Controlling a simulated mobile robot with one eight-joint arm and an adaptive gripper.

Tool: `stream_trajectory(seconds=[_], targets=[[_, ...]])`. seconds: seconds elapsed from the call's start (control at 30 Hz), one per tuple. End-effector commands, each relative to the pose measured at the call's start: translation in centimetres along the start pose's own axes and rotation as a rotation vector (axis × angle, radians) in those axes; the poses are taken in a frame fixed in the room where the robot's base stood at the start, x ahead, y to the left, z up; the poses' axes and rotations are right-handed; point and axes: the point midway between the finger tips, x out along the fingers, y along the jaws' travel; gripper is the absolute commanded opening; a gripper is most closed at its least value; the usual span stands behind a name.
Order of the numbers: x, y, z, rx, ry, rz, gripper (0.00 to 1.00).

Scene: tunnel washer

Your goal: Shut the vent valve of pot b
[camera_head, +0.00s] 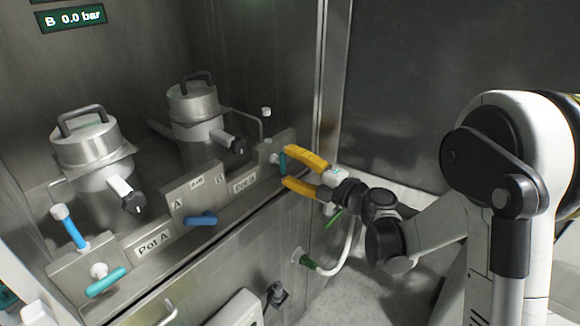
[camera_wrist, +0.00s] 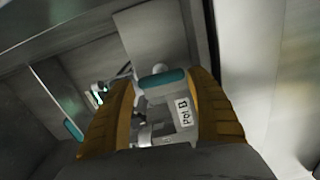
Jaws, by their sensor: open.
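Pot B (camera_head: 193,103) is the lidded metal pot at the back. Its sign, Pot B (camera_head: 244,183), is on the steel panel. A teal valve handle (camera_head: 283,163) on a white hub sits right of that sign; I read no vent marking on it. My gripper (camera_head: 303,173) has yellow fingers, is open, and reaches in from the right at this handle. In the wrist view the teal handle (camera_wrist: 163,78) lies crosswise between the fingers, with the Pot B sign (camera_wrist: 184,111) below it. I cannot tell whether the fingers touch it.
Pot A (camera_head: 92,150) stands left, with a blue handle (camera_head: 75,234) and a teal handle (camera_head: 105,282). Another blue handle (camera_head: 202,219) is mid-panel. A display (camera_head: 70,18) reads B 0.0 bar. A white hose (camera_head: 342,252) hangs below my gripper. A cabinet post (camera_head: 325,80) rises behind it.

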Motion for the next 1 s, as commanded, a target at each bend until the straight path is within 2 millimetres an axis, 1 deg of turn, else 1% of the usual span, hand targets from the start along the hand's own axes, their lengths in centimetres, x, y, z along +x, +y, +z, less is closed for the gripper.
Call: stream_trajectory(seconds=[0.27, 0.37, 0.8, 0.9, 1.0], targets=[[0.0, -0.1, 0.0, -0.002, 0.001, -0.002, 0.72], [-0.5, -0.2, 0.0, -0.002, 0.0, -0.002, 0.72], [-6.2, -0.1, 0.1, -0.001, -0.002, -0.001, 0.72], [-7.3, -0.1, 0.1, -0.001, -0.001, -0.001, 0.72], [-7.9, -0.1, 0.0, -0.001, 0.0, -0.001, 0.72]])
